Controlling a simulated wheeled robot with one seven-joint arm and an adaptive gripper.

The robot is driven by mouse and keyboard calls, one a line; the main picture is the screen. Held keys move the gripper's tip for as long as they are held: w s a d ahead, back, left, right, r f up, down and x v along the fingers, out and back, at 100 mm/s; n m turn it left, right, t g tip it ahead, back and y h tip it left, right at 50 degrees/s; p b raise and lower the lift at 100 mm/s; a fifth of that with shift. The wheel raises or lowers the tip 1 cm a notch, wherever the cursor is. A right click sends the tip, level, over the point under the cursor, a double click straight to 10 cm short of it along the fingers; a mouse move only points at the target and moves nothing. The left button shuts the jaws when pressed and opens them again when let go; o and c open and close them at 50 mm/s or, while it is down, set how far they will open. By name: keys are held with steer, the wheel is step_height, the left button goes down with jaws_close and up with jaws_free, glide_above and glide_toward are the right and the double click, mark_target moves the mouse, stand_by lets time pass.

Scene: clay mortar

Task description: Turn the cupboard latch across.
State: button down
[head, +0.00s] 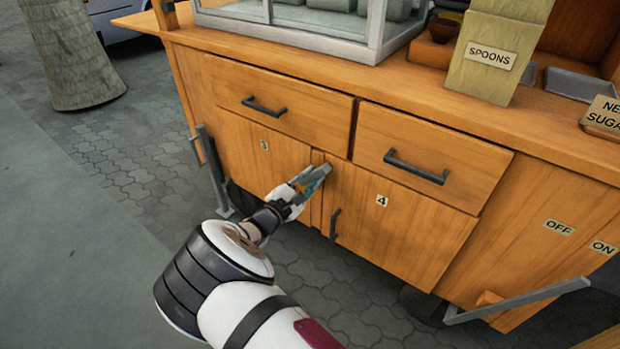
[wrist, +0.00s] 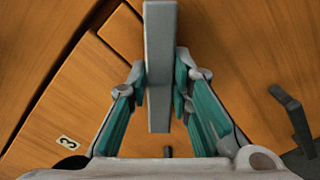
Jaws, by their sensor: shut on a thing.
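The cupboard latch is a grey bar (wrist: 159,40) that runs upright through the middle of the wrist view. In the head view its grey end (head: 322,170) shows at the top of the seam between door 3 (head: 264,145) and door 4 (head: 382,200). My gripper (wrist: 161,88) has its teal-sided fingers on both sides of the bar and is shut on it. In the head view my gripper (head: 312,178) reaches the cupboard front from the lower left and hides part of the latch. Both doors look closed.
Dark drawer handles (head: 264,106) and (head: 415,167) stick out above the doors. Door 4's handle (head: 335,224) is just right of my gripper. A grey bar (head: 515,300) juts out at lower right, below OFF and ON labels. Paved floor lies open at left.

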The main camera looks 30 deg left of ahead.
steer(key=m, duration=0.4)
steer(key=shift+f+m, duration=0.1)
steer(key=shift+m, duration=0.2)
steer(key=m, duration=0.4)
steer(key=shift+d+f+m, duration=0.1)
steer(key=shift+m, duration=0.3)
steer(key=c, duration=1.4)
jaws_free()
steer(key=shift+c, duration=0.2)
steer(key=s, duration=0.7)
steer(key=shift+s+a, duration=0.25)
steer(key=shift+a, duration=0.05)
